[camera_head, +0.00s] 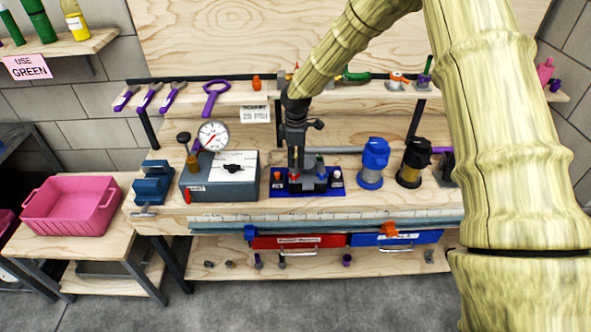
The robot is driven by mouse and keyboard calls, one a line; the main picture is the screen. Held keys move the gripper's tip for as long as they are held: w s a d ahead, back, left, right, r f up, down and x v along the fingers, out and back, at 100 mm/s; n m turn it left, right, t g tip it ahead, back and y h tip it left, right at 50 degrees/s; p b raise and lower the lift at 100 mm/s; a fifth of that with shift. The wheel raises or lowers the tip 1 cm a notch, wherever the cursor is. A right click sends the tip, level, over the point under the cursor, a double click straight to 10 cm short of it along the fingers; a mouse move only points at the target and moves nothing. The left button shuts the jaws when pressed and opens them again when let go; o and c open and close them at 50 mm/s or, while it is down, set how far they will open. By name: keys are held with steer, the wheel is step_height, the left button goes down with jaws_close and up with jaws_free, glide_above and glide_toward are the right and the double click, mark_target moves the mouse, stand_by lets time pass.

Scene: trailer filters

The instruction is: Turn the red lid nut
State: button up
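A small blue tray (307,194) lies on the workbench, with small parts standing on it. A small red piece (294,177), possibly the red lid nut, shows on it beside a dark block. My dark gripper (296,162) points down right above this red piece. The fingers are small and overlap the parts, so whether they are open, shut or touching is unclear. An orange-red part (277,176) stands at the tray's left and a white part with a red base (337,177) at its right.
A grey box (215,185) with a pressure gauge (212,135) stands left of the tray. A blue canister (373,160) and a black-and-yellow canister (412,162) stand to the right. A shelf (228,97) with tools runs behind. A pink bin (72,205) sits far left.

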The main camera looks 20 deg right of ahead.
mark_target(294, 176)
steer(key=shift+f+p, duration=0.85)
steer(key=shift+f, duration=2.15)
jaws_close()
